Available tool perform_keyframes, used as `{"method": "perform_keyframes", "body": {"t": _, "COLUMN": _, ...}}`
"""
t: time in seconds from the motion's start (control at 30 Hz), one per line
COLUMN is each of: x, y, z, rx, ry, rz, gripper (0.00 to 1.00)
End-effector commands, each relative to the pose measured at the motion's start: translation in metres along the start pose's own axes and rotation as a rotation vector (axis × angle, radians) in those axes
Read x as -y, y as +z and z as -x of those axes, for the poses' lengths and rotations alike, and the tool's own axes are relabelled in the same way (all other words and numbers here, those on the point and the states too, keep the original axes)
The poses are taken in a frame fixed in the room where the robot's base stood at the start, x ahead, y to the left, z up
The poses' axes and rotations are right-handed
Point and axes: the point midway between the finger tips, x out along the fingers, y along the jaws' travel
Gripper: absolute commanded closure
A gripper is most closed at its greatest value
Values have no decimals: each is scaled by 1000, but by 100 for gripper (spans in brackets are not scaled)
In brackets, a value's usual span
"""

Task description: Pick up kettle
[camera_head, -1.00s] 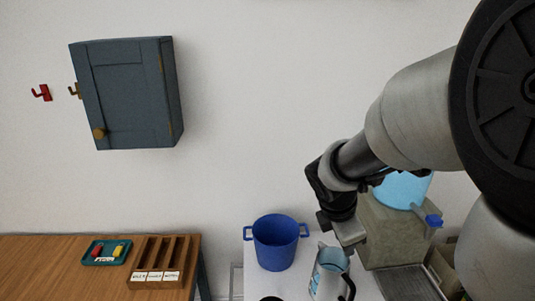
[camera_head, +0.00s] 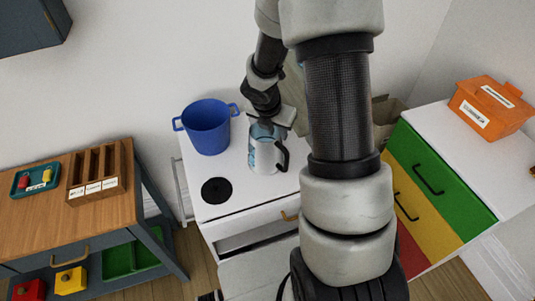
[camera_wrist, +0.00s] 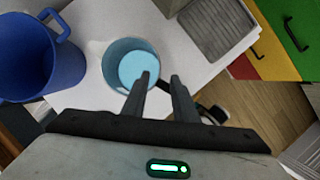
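The kettle (camera_head: 263,154) is a pale grey jug with a blue patch and a black handle, upright on the white worktop. In the wrist view the kettle (camera_wrist: 112,72) is seen from above, open at the top with light blue inside. Its black handle runs right, partly hidden behind a finger. My gripper (camera_head: 270,120) is over the kettle's top in the head view. In the wrist view my gripper (camera_wrist: 160,80) has its two fingers apart at the kettle's handle-side rim. Nothing is clearly clamped; whether the fingers touch the kettle cannot be told.
A blue two-handled pot (camera_head: 207,128) stands left of the kettle. A black round plate (camera_head: 216,190) lies on the worktop (camera_head: 240,200) in front. A grey ribbed tray (camera_wrist: 215,27) lies beyond the kettle. A coloured drawer unit (camera_head: 440,175) with an orange box (camera_head: 490,108) is at right.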

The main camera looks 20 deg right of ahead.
Motion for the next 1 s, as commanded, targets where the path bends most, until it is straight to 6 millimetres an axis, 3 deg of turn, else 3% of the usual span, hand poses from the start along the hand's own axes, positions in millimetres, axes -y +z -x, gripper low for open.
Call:
{"method": "perform_keyframes", "body": {"t": 0.17, "x": -1, "y": 0, "z": -11, "rx": 0, "ry": 1, "rz": 1, "gripper": 74}}
{"method": "perform_keyframes", "body": {"t": 0.5, "x": -3, "y": -2, "z": -56, "rx": -1, "ry": 0, "rz": 2, "gripper": 74}}
{"method": "perform_keyframes", "body": {"t": 0.77, "x": -3, "y": 0, "z": -58, "rx": 0, "ry": 1, "rz": 0, "gripper": 74}}
{"method": "perform_keyframes", "body": {"t": 0.93, "x": -3, "y": -1, "z": -58, "rx": -1, "ry": 1, "rz": 0, "gripper": 99}}
{"method": "perform_keyframes", "body": {"t": 1.0, "x": -3, "y": -1, "z": -58, "rx": -1, "ry": 1, "rz": 0, "gripper": 100}}
